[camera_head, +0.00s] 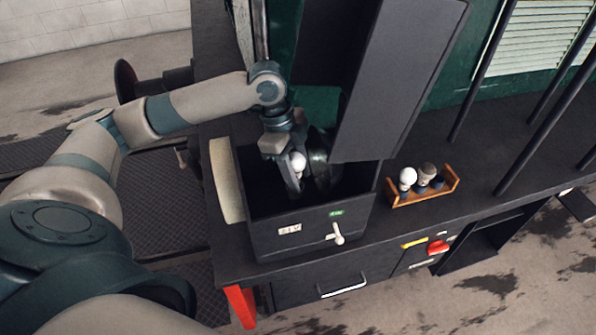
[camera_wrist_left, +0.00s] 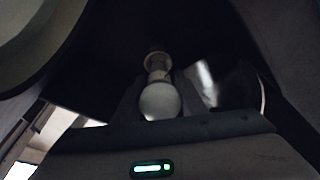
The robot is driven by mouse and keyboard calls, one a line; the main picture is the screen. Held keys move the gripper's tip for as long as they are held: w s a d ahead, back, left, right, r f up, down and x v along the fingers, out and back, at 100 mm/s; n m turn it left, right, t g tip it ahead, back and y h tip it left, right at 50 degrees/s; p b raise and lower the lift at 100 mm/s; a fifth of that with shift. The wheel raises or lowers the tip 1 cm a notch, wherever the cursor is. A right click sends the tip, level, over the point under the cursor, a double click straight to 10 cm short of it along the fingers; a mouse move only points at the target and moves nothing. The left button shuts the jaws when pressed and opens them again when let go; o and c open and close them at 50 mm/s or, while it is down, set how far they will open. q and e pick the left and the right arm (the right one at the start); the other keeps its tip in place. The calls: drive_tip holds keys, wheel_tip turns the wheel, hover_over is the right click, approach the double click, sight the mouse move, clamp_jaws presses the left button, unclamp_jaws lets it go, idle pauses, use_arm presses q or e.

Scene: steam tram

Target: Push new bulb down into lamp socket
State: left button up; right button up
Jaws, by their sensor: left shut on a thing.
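My left gripper (camera_head: 297,184) reaches down into the open black lamp box. It is shut on a white round bulb (camera_head: 298,160), which also shows in the left wrist view (camera_wrist_left: 160,101) between the dark fingers. There the bulb's narrow neck points away from my wrist, toward a pale ring-shaped part (camera_wrist_left: 157,60) that looks like the lamp socket. The dark interior hides whether the bulb's base is seated in it. The lamp box (camera_head: 310,232) has a small lever and a green label on its front. My right gripper is not in view.
A dark open panel (camera_head: 400,80) stands close to the right of my left gripper. A curved shiny part (camera_wrist_left: 207,82) sits beside the bulb inside the box. A wooden rack (camera_head: 421,195) with a white bulb and a greyish bulb stands right of the box. Upright bars stand further right.

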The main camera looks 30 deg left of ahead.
use_arm(q)
drive_tip(key=shift+s+f, duration=0.1)
drive_tip(key=shift+f, duration=1.9)
idle(1.6)
drive_tip(key=o, duration=1.1)
drive_tip(key=shift+o, duration=0.8)
drive_tip(key=o, duration=0.4)
drive_tip(key=shift+c, duration=0.2)
drive_tip(key=shift+r, duration=0.1)
drive_tip(key=shift+r+p, duration=2.05)
drive_tip(key=shift+p, duration=0.2)
drive_tip(key=shift+r, duration=0.95)
